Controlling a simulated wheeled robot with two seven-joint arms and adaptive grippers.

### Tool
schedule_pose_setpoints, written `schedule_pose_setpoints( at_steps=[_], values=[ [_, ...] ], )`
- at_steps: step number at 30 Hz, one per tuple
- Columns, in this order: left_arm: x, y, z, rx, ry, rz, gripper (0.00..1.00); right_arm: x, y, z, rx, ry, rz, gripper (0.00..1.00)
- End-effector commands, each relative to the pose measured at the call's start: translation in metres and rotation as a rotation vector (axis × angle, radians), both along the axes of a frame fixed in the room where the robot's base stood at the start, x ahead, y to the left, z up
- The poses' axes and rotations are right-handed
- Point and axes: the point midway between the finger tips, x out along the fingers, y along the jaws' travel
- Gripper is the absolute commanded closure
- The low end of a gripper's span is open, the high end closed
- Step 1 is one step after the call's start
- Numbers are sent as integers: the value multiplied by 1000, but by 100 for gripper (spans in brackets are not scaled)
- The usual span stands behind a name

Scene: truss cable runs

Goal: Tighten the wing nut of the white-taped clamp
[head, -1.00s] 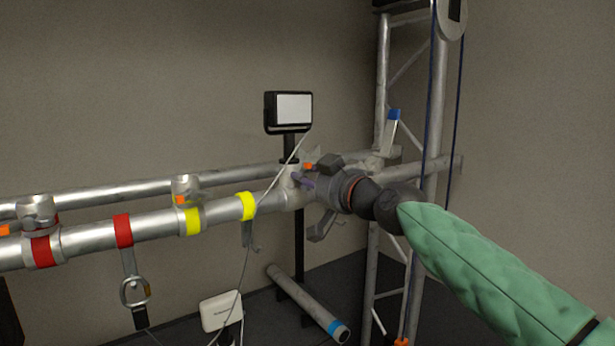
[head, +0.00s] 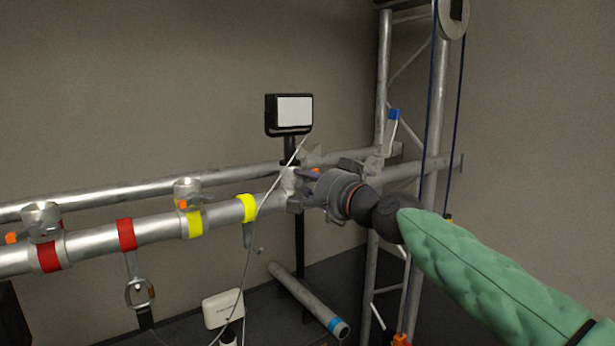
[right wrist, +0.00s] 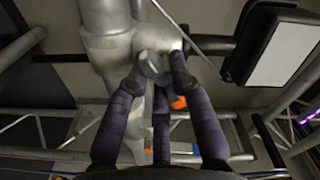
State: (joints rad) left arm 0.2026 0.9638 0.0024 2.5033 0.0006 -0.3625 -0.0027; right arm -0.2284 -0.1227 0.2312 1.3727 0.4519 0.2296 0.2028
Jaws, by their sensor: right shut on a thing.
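The white-taped clamp (head: 289,181) sits on the front pipe, at the right end of the row of clamps in the head view, partly hidden by my right gripper. In the right wrist view the dark purple fingers of my right gripper (right wrist: 152,80) are closed around a grey knob-like wing nut (right wrist: 152,64) on the clamp. My right gripper (head: 308,185) comes from the right, in line with the nut. An orange piece (right wrist: 178,103) shows behind the fingers. My left gripper is in neither view.
Yellow-taped (head: 193,222) and red-taped (head: 49,256) clamps sit further left on the front pipe (head: 90,244). A lamp panel (head: 290,112) stands behind, with a pale cable hanging past the pipe. A truss tower (head: 430,110) with blue rope is at right.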

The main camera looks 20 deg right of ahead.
Motion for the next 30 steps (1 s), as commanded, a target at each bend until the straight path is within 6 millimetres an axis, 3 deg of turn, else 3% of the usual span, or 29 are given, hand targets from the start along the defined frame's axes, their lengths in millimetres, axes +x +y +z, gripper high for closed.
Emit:
schedule_pose_setpoints(
  at_steps=[15,30],
  values=[
    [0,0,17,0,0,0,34,0,2,-1,406,151,-1,100],
    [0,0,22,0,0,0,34,0,3,-2,558,206,-1,100]
  ],
)
